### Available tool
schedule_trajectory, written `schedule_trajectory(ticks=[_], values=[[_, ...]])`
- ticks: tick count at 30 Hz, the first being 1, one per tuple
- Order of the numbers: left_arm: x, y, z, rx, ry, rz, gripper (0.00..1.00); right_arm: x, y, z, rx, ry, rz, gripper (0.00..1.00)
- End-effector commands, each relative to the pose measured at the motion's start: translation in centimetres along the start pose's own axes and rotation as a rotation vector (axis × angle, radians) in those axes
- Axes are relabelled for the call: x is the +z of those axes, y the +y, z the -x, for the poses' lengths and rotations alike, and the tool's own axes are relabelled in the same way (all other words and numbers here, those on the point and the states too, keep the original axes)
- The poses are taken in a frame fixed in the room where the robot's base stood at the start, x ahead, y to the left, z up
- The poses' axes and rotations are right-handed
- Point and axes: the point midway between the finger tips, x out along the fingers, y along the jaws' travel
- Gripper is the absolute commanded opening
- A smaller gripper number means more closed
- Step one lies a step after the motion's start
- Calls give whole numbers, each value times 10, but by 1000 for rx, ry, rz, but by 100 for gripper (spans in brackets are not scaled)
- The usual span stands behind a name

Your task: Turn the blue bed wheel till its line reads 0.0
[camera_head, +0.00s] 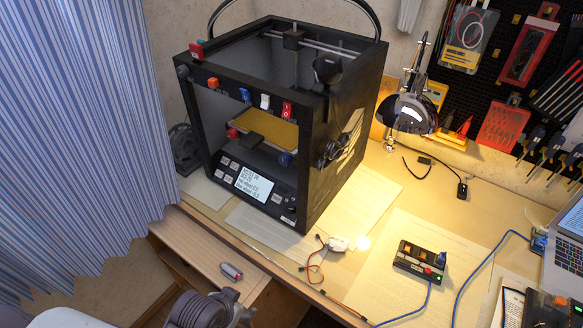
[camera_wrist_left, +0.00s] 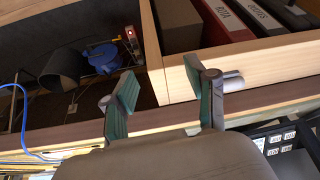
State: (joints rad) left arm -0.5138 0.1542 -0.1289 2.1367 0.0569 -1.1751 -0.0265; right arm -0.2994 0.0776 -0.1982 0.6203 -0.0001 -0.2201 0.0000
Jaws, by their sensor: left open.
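A black-framed 3D printer (camera_head: 317,170) stands on the desk in the head view. A small blue wheel (camera_head: 285,159) sits under the front right of its yellow bed (camera_head: 263,129); a red wheel (camera_head: 233,133) is at the left. The wheel's line is too small to read. The printer's lit screen (camera_head: 255,183) shows several lines of text, too small to read surely. My right gripper is not in view.
A lamp (camera_head: 409,115) stands right of the printer. A small control box (camera_head: 420,260) with a blue cable and a laptop (camera_head: 567,245) lie further right. Binders (camera_wrist_left: 222,22) fill a drawer in the wrist view.

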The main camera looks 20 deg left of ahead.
Motion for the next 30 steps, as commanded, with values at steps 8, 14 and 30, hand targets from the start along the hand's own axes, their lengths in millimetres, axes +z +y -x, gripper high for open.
schedule_trajectory(ticks=[8,14,30], values=[[-92,-21,18,21,410,-93,57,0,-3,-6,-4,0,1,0],[-174,-37,75,30,838,-162,57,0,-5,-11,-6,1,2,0],[-248,-47,126,24,1154,-181,57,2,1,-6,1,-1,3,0]])
